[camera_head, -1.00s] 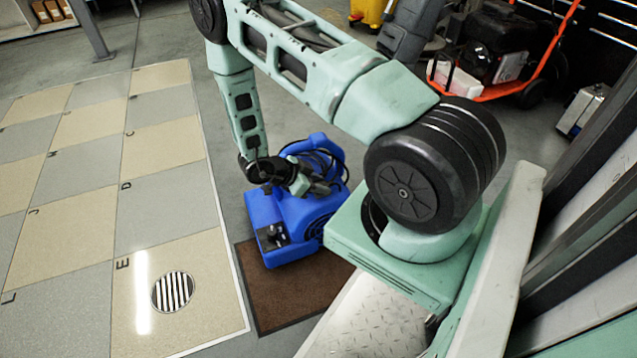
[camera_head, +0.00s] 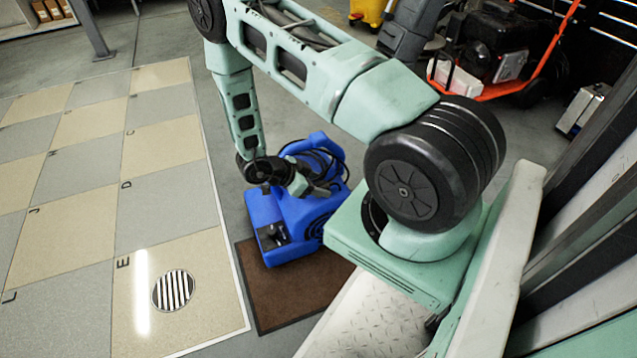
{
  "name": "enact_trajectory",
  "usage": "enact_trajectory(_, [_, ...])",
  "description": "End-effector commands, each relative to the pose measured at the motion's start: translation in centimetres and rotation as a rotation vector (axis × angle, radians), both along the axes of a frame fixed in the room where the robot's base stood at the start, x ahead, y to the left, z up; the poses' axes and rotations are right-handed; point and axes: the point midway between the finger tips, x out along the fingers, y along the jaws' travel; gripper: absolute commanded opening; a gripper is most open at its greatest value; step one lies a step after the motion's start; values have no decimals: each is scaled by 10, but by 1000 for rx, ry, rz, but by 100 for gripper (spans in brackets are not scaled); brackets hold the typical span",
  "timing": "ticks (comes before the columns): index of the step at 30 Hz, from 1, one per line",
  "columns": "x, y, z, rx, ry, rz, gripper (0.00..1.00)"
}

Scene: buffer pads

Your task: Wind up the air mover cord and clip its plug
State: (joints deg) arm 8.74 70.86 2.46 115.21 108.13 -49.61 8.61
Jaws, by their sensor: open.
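The blue air mover (camera_head: 290,228) stands on the floor at the back edge of a brown mat. Its handle arches up on the right. Dark cord (camera_head: 328,158) shows looped around the handle area, partly hidden behind my arm. My gripper (camera_head: 322,190) is over the top of the air mover, beside the cord and handle. Its jaws are open, but they are small and dark here, and I cannot tell whether they touch the cord. I cannot make out the plug or its clip.
A brown mat (camera_head: 285,290) lies in front of the air mover. A checkered lettered floor panel (camera_head: 160,150) with a round drain grate (camera_head: 173,290) is at left. An orange-framed machine (camera_head: 500,60) and a metal can (camera_head: 583,108) stand at the back right.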

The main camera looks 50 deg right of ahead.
Motion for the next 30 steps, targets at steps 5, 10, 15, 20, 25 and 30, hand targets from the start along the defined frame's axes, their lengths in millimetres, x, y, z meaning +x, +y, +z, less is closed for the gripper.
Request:
enact_trajectory(5, [13,21,25,1,-3,1,57])
enact_trajectory(10, [30,47,52,1,-5,1,57])
enact_trajectory(15, [45,73,77,1,-4,0,57])
enact_trajectory(20, [57,93,95,1,-2,1,57])
enact_trajectory(25, [64,105,106,0,-2,-1,57])
enact_trajectory(30, [66,108,109,0,-1,-1,57])
